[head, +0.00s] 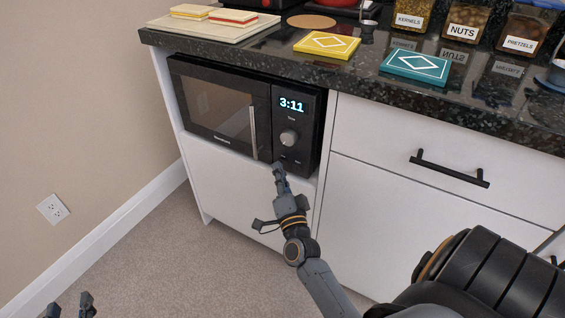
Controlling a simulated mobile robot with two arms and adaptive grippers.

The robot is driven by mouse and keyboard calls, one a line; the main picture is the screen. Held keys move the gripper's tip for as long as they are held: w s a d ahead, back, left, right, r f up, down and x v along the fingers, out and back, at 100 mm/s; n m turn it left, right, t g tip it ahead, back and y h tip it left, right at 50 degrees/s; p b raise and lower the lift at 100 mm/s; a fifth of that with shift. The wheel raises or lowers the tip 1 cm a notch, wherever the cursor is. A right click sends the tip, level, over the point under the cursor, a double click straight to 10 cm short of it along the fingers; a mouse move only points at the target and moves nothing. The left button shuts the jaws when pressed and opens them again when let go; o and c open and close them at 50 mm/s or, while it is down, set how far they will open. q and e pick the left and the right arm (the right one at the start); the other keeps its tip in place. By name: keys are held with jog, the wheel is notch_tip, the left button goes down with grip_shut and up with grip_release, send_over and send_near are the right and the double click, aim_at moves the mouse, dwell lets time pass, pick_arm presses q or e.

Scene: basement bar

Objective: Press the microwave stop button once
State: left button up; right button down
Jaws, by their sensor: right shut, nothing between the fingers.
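The black microwave (212,107) sits in an open nook of the white cabinet under the counter. Its door is closed and its clock (291,104) reads 3:11. A round knob (289,138) is on the control panel, with small buttons (284,157) along the panel's bottom edge; their labels are too small to read. My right gripper (279,167) is shut and empty, its fingertips at the panel's lower left edge, just below the buttons. I cannot tell whether it touches. My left gripper (69,303) shows only its two fingertips, spread apart, at the bottom left.
The dark stone counter (370,75) overhangs the microwave and holds a board with sandwiches (213,14), yellow (326,45) and teal (415,67) tiles and snack jars (467,20). A drawer handle (449,168) sticks out at right. The carpet (160,260) at lower left is clear.

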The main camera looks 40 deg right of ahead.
pick_arm(q)
jog(key=shift+s+f, duration=0.1)
jog(key=shift+f, duration=0.05)
pick_arm(e)
jog(key=shift+w+d, duration=0.15)
jog(key=shift+d, duration=0.15)
jog(key=shift+a, duration=0.1)
dwell(0.4)
pick_arm(q)
jog(key=shift+s+a+f+g+y+p, duration=0.25)
jog(key=shift+f+g, duration=0.25)
jog(key=shift+f, duration=0.25)
jog(key=shift+s+a+f+g+y+p, duration=0.1)
jog(key=shift+s+f+g, duration=0.25)
jog(key=shift+f+g, duration=0.25)
pick_arm(e)
jog(key=shift+s+a, duration=0.35)
jog(key=shift+a, duration=0.25)
